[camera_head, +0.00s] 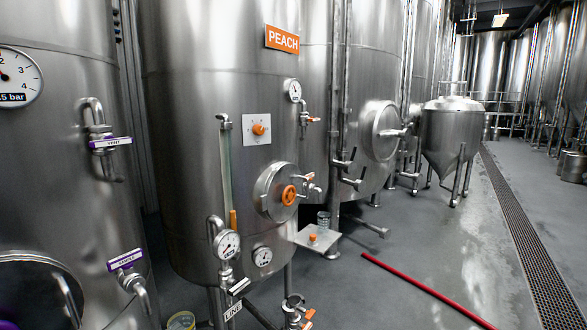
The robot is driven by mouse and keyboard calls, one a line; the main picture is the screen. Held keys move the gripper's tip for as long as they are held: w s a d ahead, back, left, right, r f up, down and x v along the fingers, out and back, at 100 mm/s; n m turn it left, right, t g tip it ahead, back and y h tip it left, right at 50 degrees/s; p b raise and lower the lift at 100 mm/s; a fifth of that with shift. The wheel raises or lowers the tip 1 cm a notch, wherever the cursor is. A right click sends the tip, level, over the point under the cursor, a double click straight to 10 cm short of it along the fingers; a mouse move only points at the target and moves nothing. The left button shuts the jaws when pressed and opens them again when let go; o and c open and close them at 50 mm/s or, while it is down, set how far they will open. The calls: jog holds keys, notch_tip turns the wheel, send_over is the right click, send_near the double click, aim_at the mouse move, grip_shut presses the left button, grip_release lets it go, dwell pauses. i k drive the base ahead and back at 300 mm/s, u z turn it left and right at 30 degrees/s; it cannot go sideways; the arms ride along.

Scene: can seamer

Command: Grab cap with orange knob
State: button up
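Several orange knobs show on and beside the steel tank with the PEACH sign. A small orange knob (312,237) stands on a small pale shelf (318,247) low at the tank's right; any cap under it is too small to make out. Another orange knob (258,129) sits at the middle of a square pale plate on the tank front. I cannot tell which one belongs to the cap. My gripper is not in view.
A clear glass (323,220) stands at the shelf's back. Gauges (227,244), pipes and orange-handled valves (296,308) stick out from the tank (185,130). A red hose (425,288) lies on the floor. The grey floor at right is mostly open, with a long drain grate (525,235).

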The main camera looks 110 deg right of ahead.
aim_at(313, 242)
jog(key=z, duration=4.95)
jog(key=i, duration=3.1)
jog(key=u, duration=1.95)
